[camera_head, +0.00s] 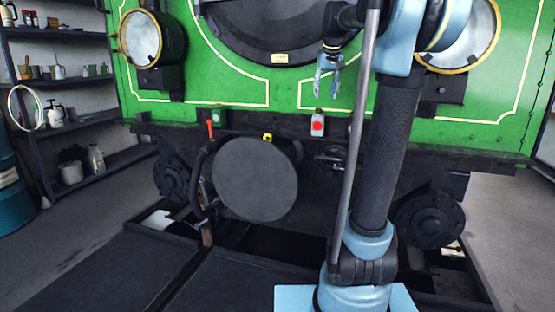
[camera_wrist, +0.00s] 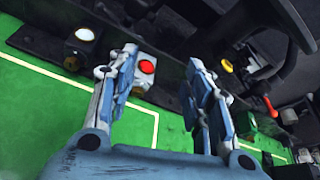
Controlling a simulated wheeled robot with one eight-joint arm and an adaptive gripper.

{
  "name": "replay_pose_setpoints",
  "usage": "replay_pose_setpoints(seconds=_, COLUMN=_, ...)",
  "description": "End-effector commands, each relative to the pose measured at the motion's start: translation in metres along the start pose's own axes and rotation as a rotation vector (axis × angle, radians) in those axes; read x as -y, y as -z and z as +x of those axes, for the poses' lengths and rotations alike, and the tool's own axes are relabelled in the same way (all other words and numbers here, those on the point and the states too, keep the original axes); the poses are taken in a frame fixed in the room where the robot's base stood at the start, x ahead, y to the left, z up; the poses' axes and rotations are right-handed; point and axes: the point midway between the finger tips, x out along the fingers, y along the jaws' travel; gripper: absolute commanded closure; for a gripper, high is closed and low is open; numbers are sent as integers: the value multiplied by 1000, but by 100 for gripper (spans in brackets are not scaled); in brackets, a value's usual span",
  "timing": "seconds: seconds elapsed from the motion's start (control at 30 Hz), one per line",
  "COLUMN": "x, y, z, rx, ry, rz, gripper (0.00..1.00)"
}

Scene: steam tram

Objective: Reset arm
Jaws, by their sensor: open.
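My gripper (camera_head: 327,88) hangs in front of the green tram front (camera_head: 275,95), near its middle, with fingers pointing down. In the wrist view my gripper (camera_wrist: 165,95) shows its two blue and grey fingers spread apart with nothing between them. A grey box with a red button (camera_head: 318,124) sits on the dark ledge below my gripper. The red button box also shows in the wrist view (camera_wrist: 146,68), just beyond the left finger. My gripper looks apart from it. My arm stands upright at right and hides part of the tram front.
Headlamps (camera_head: 141,38) flank the front. Shelves (camera_head: 60,85) with bottles stand at far left. Floor is open at right.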

Motion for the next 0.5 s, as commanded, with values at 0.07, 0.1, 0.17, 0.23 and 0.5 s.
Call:
replay_pose_setpoints(seconds=0.07, x=-7, y=-12, z=2, rx=4, ry=-5, rz=9, gripper=54)
replay_pose_setpoints(seconds=0.1, x=-8, y=-18, z=3, rx=6, ry=-5, rz=11, gripper=54)
replay_pose_setpoints(seconds=0.17, x=-9, y=-28, z=5, rx=9, ry=-6, rz=14, gripper=54)
replay_pose_setpoints(seconds=0.23, x=-9, y=-40, z=7, rx=14, ry=-7, rz=15, gripper=54)
replay_pose_setpoints(seconds=0.5, x=-4, y=-109, z=26, rx=41, ry=-7, rz=16, gripper=54)
